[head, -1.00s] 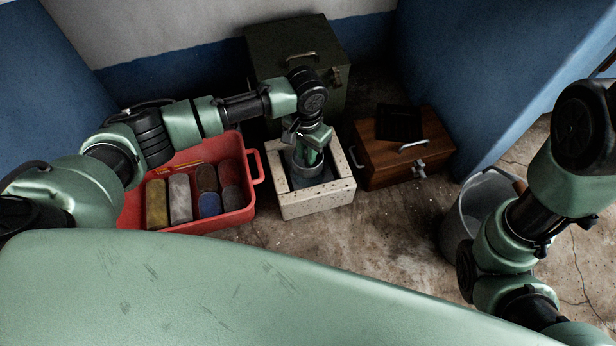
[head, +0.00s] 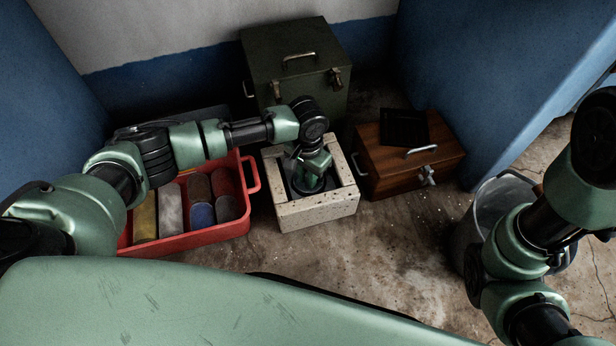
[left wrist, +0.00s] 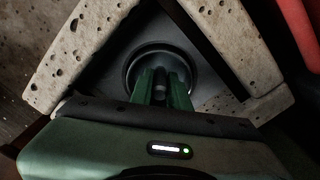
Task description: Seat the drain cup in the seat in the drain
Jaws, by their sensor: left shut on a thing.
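My left gripper (head: 308,182) points down into the speckled stone trough (head: 318,213), with its fingers inside the walls. It is shut on the drain cup, a dark round cup whose rim (head: 296,188) shows low around the fingers. In the left wrist view, the green fingers (left wrist: 162,88) reach into the cup's round dark rim (left wrist: 133,66), over the trough's dark floor. The drain seat is hidden beneath the cup and fingers. I cannot tell whether the cup is fully down in it. My right gripper is out of view; only right arm links show.
A red crate (head: 250,205) with several coloured blocks stands close on the trough's left. A wooden box (head: 385,180) stands to its right and a dark green chest (head: 290,75) behind. A metal bucket (head: 490,205) stands by my right arm. Floor before the trough is clear.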

